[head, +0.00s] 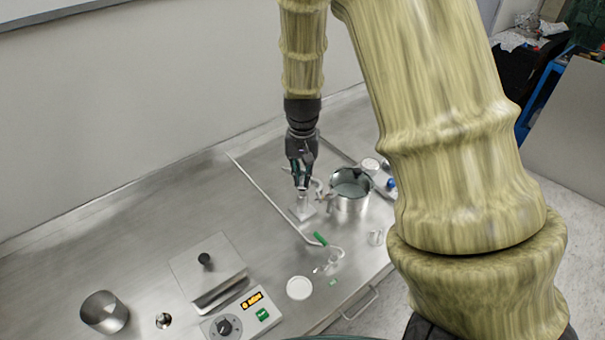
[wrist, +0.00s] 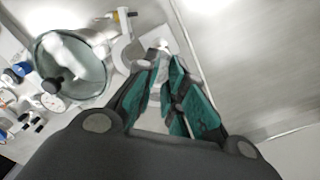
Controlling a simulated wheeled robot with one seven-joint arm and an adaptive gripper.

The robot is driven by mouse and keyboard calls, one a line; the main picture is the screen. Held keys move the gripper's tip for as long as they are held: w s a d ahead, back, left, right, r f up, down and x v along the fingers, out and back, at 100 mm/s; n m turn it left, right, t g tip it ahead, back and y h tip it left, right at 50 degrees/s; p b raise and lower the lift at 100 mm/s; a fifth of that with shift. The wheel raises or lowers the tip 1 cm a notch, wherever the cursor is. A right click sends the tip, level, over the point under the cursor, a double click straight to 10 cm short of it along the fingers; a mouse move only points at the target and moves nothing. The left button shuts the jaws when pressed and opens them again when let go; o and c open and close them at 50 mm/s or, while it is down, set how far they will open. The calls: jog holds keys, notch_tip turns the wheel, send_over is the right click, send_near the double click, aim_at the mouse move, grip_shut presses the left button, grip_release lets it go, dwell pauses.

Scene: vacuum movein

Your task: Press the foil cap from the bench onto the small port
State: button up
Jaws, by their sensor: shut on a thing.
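My gripper (head: 301,184) points down over the bench, with its teal-padded fingers nearly together; it also shows in the wrist view (wrist: 166,75). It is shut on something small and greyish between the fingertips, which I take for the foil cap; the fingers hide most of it. Directly below the fingertips stands a small pale fitting on a square base (head: 303,210), apparently with the small port; it shows only partly behind the fingers in the wrist view. I cannot tell whether the cap touches the port.
A steel vessel (head: 350,205) stands close right of the gripper. A bent tube with a green sleeve (head: 320,239), a white dish (head: 299,288), a control box (head: 242,316), a lidded metal box (head: 208,272) and a beaker (head: 104,314) are nearer.

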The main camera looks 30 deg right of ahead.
jog(key=shift+f, duration=0.55)
dwell(0.8)
jog(key=o, duration=0.8)
jog(key=shift+c, duration=0.2)
notch_tip(320, 180, up, 12)
dwell(0.5)
dwell(0.5)
